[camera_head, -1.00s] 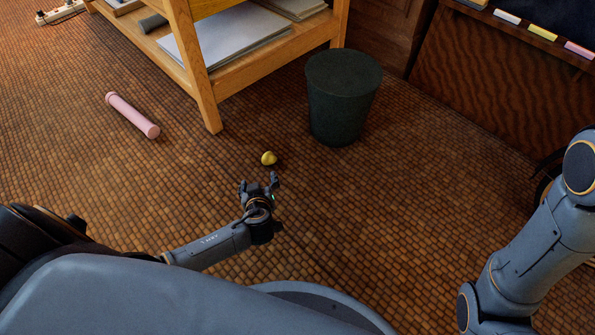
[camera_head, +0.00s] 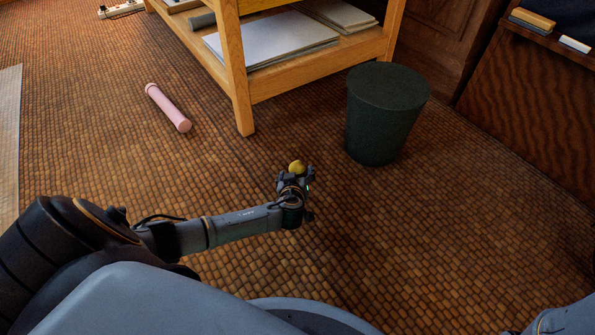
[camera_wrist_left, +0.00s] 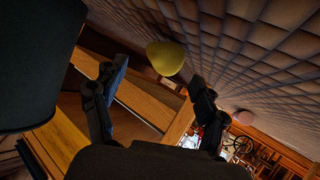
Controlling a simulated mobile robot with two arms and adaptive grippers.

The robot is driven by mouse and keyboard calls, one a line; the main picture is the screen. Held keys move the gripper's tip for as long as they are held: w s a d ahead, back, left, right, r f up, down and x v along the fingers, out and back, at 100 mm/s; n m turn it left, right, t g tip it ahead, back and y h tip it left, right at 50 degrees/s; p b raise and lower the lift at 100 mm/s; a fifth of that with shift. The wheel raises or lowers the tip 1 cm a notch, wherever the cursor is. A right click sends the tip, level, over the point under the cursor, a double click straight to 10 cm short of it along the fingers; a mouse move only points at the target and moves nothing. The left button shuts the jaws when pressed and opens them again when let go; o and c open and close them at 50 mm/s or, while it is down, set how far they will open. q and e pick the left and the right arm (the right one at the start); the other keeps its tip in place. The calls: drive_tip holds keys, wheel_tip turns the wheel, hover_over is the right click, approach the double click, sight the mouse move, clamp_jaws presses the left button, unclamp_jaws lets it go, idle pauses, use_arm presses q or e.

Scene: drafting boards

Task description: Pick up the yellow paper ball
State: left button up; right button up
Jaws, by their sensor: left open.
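The yellow paper ball (camera_head: 297,166) lies on the brown tiled floor in the head view, just beyond my left gripper (camera_head: 295,176). It also shows in the left wrist view (camera_wrist_left: 166,57), ahead of the fingertips and near the gap between them. My left gripper is open in the left wrist view (camera_wrist_left: 160,82), with a finger on either side and nothing between them. In the head view its fingers overlap the ball's lower edge, so I cannot tell if they touch it. My right gripper is out of view.
A dark green bin (camera_head: 385,115) stands right of the ball. A wooden rack (camera_head: 238,75) with paper on its shelf (camera_head: 270,45) stands behind. A pink tube (camera_head: 168,107) lies on the floor to the left. The floor around the ball is clear.

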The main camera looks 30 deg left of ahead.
sight(296, 170)
use_arm(q)
drive_tip(key=b+x, duration=0.2)
drive_tip(key=x, duration=0.1)
drive_tip(key=shift+a+f+b, duration=0.15)
drive_tip(key=shift+f+b, duration=0.25)
drive_tip(key=shift+f, duration=0.05)
drive_tip(key=shift+w+a+f, duration=0.1)
drive_tip(key=shift+w+a, duration=0.1)
drive_tip(key=shift+w, duration=0.2)
drive_tip(key=c, duration=0.8)
